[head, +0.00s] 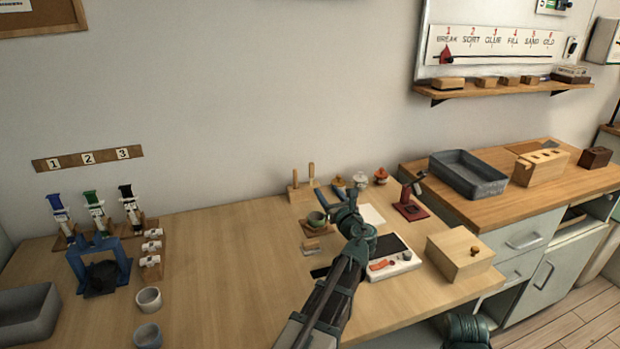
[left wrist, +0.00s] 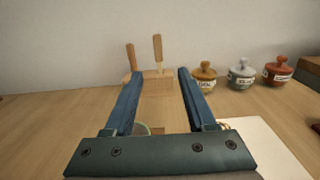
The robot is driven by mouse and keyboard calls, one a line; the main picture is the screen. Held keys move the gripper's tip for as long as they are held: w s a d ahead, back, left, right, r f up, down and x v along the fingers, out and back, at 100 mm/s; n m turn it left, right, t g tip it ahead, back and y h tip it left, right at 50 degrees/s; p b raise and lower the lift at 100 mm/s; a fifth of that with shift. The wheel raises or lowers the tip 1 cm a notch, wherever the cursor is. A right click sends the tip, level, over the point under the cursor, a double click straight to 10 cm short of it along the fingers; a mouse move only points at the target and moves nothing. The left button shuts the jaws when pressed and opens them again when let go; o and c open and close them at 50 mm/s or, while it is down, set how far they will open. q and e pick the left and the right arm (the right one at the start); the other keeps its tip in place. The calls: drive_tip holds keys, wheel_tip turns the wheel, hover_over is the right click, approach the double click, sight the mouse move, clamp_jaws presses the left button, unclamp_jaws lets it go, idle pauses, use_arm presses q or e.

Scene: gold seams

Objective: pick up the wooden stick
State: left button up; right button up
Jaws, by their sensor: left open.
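Two upright wooden sticks stand in a small wooden block (left wrist: 150,84) near the wall. The left stick (left wrist: 131,57) looks plain; the right one (left wrist: 157,48) is taller, with a thinner, paler lower part. In the head view they are the left stick (head: 295,179) and the right stick (head: 311,172). I cannot tell which one the task names. My left gripper (head: 342,187) is open and empty, to the right of the sticks in the head view. In the left wrist view its blue fingers (left wrist: 160,78) point toward the block, with the sticks beyond, apart from them. My right gripper is not seen.
Lidded jars stand to the right: ochre (left wrist: 204,76), grey (left wrist: 241,73) and red-brown (left wrist: 278,71). A green cup (head: 317,218) sits close under my left gripper. A white sheet (head: 372,215) and a wooden box (head: 458,258) lie rightward.

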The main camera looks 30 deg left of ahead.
sight(312, 173)
use_arm(q)
drive_tip(key=x, duration=0.7)
drive_tip(key=shift+w+a+r, duration=0.1)
drive_tip(key=shift+w+a, duration=0.05)
drive_tip(key=shift+w, duration=0.1)
drive_tip(key=shift+x, duration=3.1)
drive_tip(key=shift+s+a, duration=0.1)
drive_tip(key=shift+s, duration=0.05)
clamp_jaws()
